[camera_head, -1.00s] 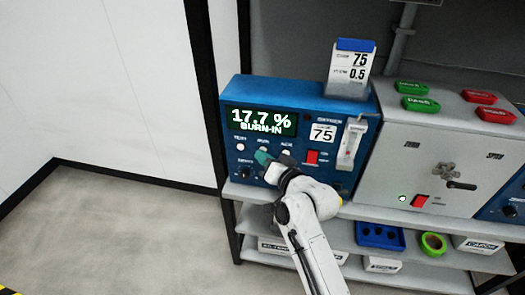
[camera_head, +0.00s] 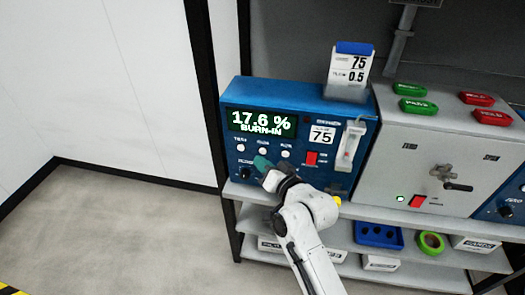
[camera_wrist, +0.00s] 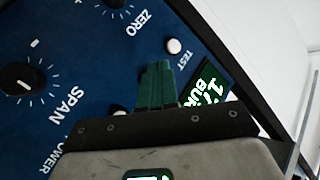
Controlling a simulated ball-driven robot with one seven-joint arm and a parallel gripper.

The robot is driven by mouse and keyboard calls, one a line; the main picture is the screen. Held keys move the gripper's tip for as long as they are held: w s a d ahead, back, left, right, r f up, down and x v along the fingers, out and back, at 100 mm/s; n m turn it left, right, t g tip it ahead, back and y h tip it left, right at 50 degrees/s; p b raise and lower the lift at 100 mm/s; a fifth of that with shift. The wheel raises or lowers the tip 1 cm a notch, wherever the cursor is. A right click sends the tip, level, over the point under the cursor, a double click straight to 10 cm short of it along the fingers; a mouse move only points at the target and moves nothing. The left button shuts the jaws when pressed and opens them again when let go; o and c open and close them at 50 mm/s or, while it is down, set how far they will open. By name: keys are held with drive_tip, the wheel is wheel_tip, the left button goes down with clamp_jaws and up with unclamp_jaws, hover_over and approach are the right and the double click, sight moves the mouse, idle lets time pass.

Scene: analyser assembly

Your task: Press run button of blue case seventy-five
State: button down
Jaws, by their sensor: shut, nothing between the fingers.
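The blue case (camera_head: 300,101) numbered 75 stands on the shelf. Its screen (camera_head: 262,122) reads 17.6 % BURN-IN; part of it shows in the wrist view (camera_wrist: 212,82). Below the screen is a row of white buttons: TEST (camera_head: 240,147), the run button (camera_head: 262,151) in the middle, and ACK (camera_head: 286,154). My gripper (camera_head: 261,162) is shut and empty, its green fingertips just below the run button. I cannot tell whether they touch the panel. In the wrist view, the fingertips (camera_wrist: 156,84) lie beside the TEST button (camera_wrist: 173,46); the run button is not visible there.
A card (camera_head: 351,64) reading 75 and 0.5 stands on top of the case. A red switch (camera_head: 312,158) and a flow tube (camera_head: 350,143) are at its right. A grey unit (camera_head: 425,155) adjoins it. Open floor (camera_head: 120,225) lies at left.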

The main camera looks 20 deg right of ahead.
drive_tip(key=shift+s+a+p, duration=0.7)
drive_tip(key=shift+s+p, duration=0.1)
drive_tip(key=shift+s, duration=0.15)
drive_tip(key=shift+s+a+p, duration=0.7)
drive_tip(key=shift+s+p, duration=0.1)
drive_tip(key=shift+s, duration=0.15)
drive_tip(key=s+d+f+n+g+h, duration=0.1)
drive_tip(key=s+g, duration=0.4)
drive_tip(key=s, duration=0.7)
drive_tip(key=s+d+f+n+g+h, duration=0.1)
drive_tip(key=s+d+f+g, duration=0.3)
drive_tip(key=s, duration=0.8)
drive_tip(key=s+d+f+n+g, duration=0.3)
drive_tip(key=s+f+g, duration=0.3)
drive_tip(key=s, duration=0.6)
drive_tip(key=shift+h, duration=0.4)
drive_tip(key=shift+d+f, duration=0.1)
